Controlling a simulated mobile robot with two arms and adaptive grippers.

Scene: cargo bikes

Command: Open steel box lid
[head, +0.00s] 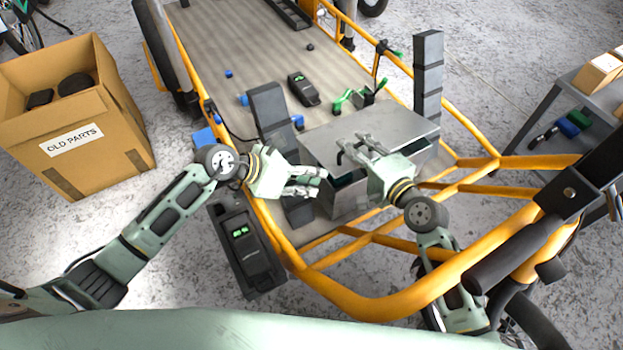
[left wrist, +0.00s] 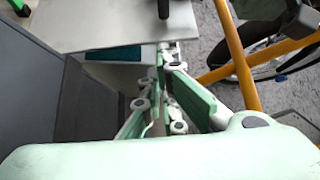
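The grey steel box (head: 345,202) stands at the near end of the cargo bed. Its flat lid (head: 398,128) is slightly raised at the near edge, with a dark gap and a teal inside showing below it. The lid (left wrist: 112,22) also shows in the left wrist view, with teal under its edge. My left gripper (head: 322,181) is open and empty, just left of the box's front. In the left wrist view its fingers (left wrist: 158,92) point towards the box. My right gripper (head: 354,143) is open over the lid's near part; whether it touches is unclear.
An orange bike frame (head: 385,308) surrounds the bed. A black charger (head: 245,245) is at the near left. A cardboard box (head: 110,150) stands on the floor.

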